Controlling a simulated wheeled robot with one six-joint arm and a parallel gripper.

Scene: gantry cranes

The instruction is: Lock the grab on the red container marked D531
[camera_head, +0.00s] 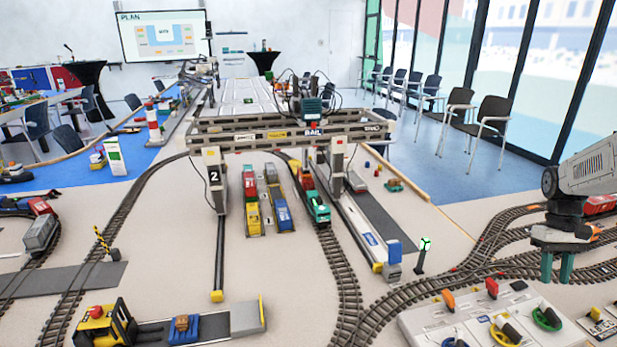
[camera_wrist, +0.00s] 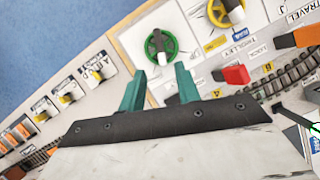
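Containers stand in two rows under the gantry crane (camera_head: 290,130). No D531 mark is legible, and I cannot make out the grab. The control panel (camera_head: 420,318) has a red lever (camera_head: 492,287), an orange lever (camera_head: 448,301) and coloured wheels. My gripper (camera_head: 556,266) is open and empty above the panel's right end. In the wrist view, its teal fingers (camera_wrist: 160,88) are near the green wheel (camera_wrist: 161,46); the red lever (camera_wrist: 235,75) is to their right.
A yellow wheel (camera_wrist: 226,12) and an orange lever (camera_wrist: 305,36) also show in the wrist view. A row of small yellow switches (camera_wrist: 67,98) lies left of my fingers. Train tracks (camera_head: 450,285) run behind the panel. A toy forklift (camera_head: 105,325) stands at front left.

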